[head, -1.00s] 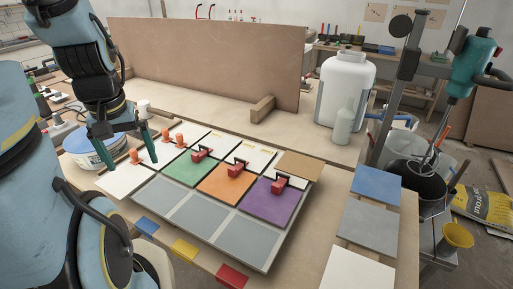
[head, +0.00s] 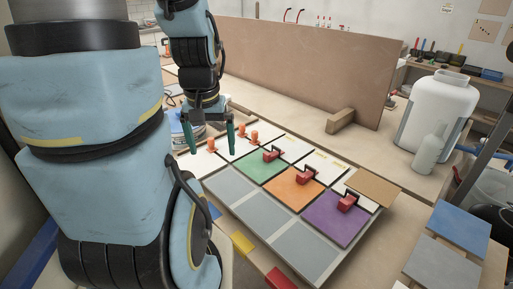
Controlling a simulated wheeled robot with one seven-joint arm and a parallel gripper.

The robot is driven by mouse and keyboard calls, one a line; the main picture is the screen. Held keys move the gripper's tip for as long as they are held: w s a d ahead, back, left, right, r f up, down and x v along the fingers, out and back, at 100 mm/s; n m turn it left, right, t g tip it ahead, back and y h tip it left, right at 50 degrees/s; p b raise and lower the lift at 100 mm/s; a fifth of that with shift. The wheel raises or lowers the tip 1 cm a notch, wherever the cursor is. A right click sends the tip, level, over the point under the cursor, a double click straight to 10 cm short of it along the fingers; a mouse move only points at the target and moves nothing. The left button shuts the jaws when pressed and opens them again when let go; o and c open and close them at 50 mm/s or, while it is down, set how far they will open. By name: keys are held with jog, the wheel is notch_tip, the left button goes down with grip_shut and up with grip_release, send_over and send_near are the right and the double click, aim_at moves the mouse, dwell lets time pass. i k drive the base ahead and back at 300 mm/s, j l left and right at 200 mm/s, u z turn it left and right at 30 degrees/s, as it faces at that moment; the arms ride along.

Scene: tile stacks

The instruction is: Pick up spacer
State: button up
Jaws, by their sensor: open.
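Several small orange pieces stand on the white tiles at the far left end of the tile board in the head view. One orange piece (head: 211,145) is beside my gripper's left finger, another (head: 241,130) is just right of the right finger, and a third (head: 254,136) is further right. I cannot tell for certain which piece is the spacer. My gripper (head: 223,149) points down over the white tiles (head: 195,162). Its two green fingers are apart, with nothing seen held between them. Whether the fingertips touch the tile is not clear.
Red clamps stand on the green (head: 265,165), orange (head: 293,189) and purple (head: 335,218) tiles. A brown upright panel (head: 310,70) is behind the board. A white jug (head: 438,110) is at the right.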

aim_at(211, 140)
jog(key=i+j, duration=0.2)
jog(key=j, duration=0.15)
jog(key=i+j+z, duration=0.1)
jog(key=j, duration=0.25)
jog(key=i+j, duration=0.2)
jog(key=j, duration=0.15)
